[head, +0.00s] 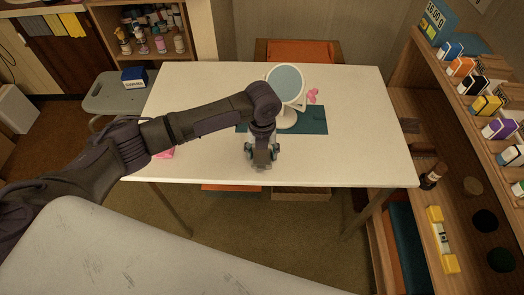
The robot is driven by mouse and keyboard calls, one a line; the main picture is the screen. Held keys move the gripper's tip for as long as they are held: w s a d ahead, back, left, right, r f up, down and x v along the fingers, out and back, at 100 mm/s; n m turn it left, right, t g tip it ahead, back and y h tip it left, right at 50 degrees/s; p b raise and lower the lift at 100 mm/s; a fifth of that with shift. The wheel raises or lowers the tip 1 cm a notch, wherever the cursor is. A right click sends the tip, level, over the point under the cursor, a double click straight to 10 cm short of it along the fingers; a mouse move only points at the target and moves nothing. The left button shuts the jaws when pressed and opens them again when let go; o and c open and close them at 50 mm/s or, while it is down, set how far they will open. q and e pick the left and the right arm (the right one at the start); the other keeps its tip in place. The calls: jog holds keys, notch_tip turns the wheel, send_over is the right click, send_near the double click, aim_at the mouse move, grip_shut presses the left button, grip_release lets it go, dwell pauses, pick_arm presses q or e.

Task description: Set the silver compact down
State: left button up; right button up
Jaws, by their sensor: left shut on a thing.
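My left gripper (262,158) reaches in from the left and points down over the front middle of the white table (350,150). It is shut on a small greyish thing, taken to be the silver compact, which is mostly hidden between the fingers. I cannot tell whether it touches the tabletop. My right gripper is not in view.
A round white mirror (286,87) on a stand rises from a teal mat (313,121) just behind my left gripper. A pink item (312,96) lies beside the mirror, and another (165,153) is partly behind my arm. The table's right side is clear. Shelves (455,150) stand at right.

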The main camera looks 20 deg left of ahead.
aim_at(262, 153)
pick_arm(q)
jog(key=o, duration=1.2)
jog(key=shift+f, duration=0.15)
jog(key=shift+o, duration=0.2)
notch_tip(262, 153, up, 12)
jog(key=shift+r, duration=0.2)
